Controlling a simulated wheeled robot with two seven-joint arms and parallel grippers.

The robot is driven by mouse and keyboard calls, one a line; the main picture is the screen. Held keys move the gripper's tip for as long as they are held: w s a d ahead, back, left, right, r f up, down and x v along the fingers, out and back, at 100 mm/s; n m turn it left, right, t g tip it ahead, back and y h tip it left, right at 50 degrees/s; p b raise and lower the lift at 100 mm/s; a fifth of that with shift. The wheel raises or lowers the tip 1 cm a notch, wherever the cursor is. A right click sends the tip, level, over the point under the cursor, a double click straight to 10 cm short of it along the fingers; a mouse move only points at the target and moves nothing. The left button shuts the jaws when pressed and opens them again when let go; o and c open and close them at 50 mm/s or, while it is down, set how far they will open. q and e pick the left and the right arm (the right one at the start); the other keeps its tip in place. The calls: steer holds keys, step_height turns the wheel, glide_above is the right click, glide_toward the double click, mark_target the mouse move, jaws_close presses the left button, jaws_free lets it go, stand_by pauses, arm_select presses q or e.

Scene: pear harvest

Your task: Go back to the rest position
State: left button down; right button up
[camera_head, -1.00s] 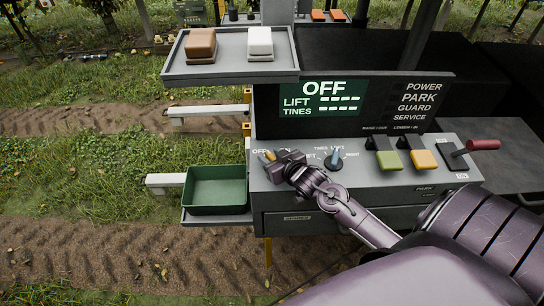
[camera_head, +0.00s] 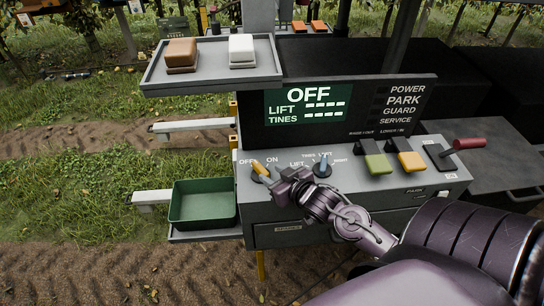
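My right gripper (camera_head: 278,183) is over the front-left part of the grey control panel (camera_head: 445,182), at the lower right of the yellow-orange power knob (camera_head: 259,169). The knob sits under the OFF and ON labels, and its handle points to the upper left, toward OFF. A small gap seems to show between knob and gripper. The fingertips are small and dark, so I cannot tell whether they are open or shut. My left gripper is not in view. The display (camera_head: 308,103) reads OFF, with dashes for LIFT and TINES.
Right of my gripper are a blue selector knob (camera_head: 323,166), a green lever (camera_head: 376,162), a yellow lever (camera_head: 409,159) and a red-handled lever (camera_head: 465,145). A green bin (camera_head: 203,219) is at the left. A tray (camera_head: 213,74) above holds a brown block (camera_head: 181,54) and a white block (camera_head: 242,50).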

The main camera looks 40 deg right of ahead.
steer(key=shift+a, duration=0.1)
stand_by(0.3)
steer(key=s+a+n+g, duration=0.2)
steer(key=s+a+g, duration=0.8)
steer(key=s+a, duration=0.45)
step_height(320, 180, down, 38)
steer(key=s+d+g+b, duration=0.1)
steer(key=s+b, duration=0.2)
steer(key=b, duration=0.4)
steer(key=s+d+f+b, duration=0.2)
steer(key=s+f, duration=0.7)
steer(key=f, duration=0.2)
steer(key=s+d+f+g+b, duration=0.1)
steer(key=s+f+b, duration=0.2)
steer(key=s+f, duration=0.6)
steer(key=shift+s+d+f+n+g, duration=0.25)
steer(key=shift+d+f+n+g, duration=0.1)
steer(key=shift+f, duration=0.55)
